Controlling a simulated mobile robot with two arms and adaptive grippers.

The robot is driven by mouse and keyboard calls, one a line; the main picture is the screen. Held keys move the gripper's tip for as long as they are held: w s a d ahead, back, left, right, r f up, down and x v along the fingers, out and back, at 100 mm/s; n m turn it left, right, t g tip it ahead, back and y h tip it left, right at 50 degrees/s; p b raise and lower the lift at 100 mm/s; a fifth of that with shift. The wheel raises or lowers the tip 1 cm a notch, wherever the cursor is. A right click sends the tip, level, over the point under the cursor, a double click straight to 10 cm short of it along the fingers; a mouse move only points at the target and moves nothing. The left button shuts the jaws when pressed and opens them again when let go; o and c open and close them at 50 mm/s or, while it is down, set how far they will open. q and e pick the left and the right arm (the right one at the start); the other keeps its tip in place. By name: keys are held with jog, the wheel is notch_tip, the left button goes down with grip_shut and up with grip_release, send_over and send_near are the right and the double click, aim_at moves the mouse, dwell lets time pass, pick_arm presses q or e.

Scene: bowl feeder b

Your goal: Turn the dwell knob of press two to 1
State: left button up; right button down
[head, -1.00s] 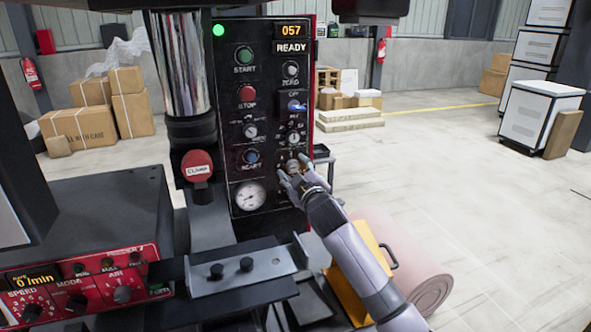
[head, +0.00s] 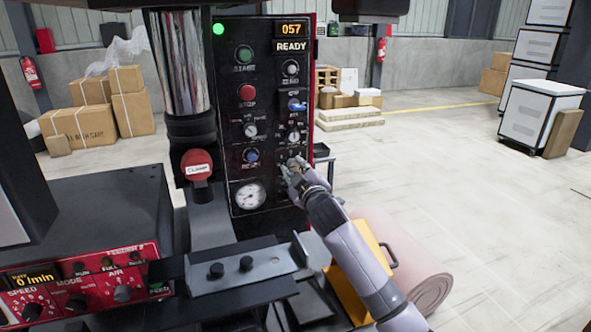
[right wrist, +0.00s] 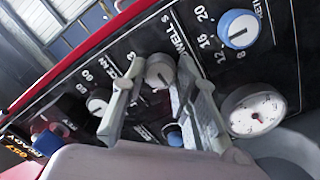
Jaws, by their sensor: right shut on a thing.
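The black control panel (head: 268,110) of the press shows "057" and "READY" on its displays. The dwell knob (right wrist: 160,71) is a small grey round knob beside the lettering "DWELL s" in the right wrist view. My right gripper (right wrist: 162,66) has one finger on each side of this knob and is shut on it. In the head view my right gripper (head: 293,166) is at the panel's lower right and mostly hides the knob. I cannot read the knob's setting. My left gripper is not in view.
A blue-capped knob (right wrist: 238,29) and a gauge (right wrist: 255,110) are close to the right finger. A feeder box (head: 85,275) fills the lower left. The floor right of my arm is mostly open.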

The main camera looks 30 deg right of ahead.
jog(key=shift+m, duration=0.3)
jog(key=m+p, duration=0.2)
jog(key=m, duration=0.1)
jog(key=m+p, duration=0.2)
jog(key=m, duration=0.3)
dwell(0.6)
jog(key=c, duration=1.2)
grip_release()
jog(key=shift+c, duration=0.2)
